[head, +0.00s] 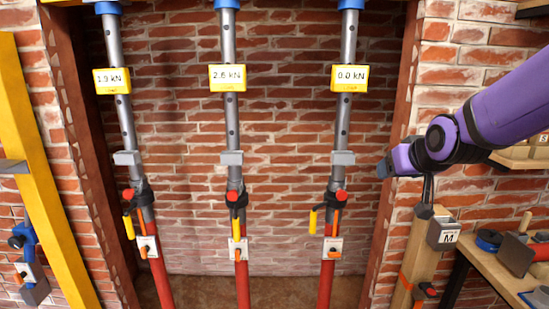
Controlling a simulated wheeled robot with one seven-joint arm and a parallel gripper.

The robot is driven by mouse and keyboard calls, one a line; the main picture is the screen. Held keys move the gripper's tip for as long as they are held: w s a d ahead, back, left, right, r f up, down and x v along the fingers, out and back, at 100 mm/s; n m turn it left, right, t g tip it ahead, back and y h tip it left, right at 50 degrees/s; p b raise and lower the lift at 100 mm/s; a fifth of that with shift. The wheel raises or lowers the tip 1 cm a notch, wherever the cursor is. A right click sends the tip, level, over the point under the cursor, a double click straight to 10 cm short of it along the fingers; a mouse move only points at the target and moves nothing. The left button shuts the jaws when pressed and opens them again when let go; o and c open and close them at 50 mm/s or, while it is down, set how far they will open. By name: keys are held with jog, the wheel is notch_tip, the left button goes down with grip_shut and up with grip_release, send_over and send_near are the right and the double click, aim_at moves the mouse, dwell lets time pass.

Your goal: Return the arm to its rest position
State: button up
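My purple arm reaches in from the right edge and bends at a dark round joint in front of the right brick pier. Its small dark end, which I take for my gripper (383,170), points left, near the right side of the opening. The fingers cannot be made out, so I cannot tell whether it is open or shut. No held object is visible. The end is apart from the right prop (345,120) in the picture.
Three red-and-grey props stand in a brick opening, with yellow displays reading about 1.9 (111,81), 2.6 (227,77) and 0.0 kN (349,78). A wooden post (421,250) with a grey box marked M (443,234) and a workbench (492,272) are below my arm. A yellow beam (45,170) leans left.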

jog(key=s+d+r+g, duration=0.1)
jog(key=s+g, duration=0.1)
jog(key=s, duration=1)
jog(key=s+d+r+g, duration=0.2)
jog(key=s+g, duration=0.1)
jog(key=s, duration=1)
jog(key=shift+r+m+h, duration=0.3)
jog(key=shift+m+h, duration=0.1)
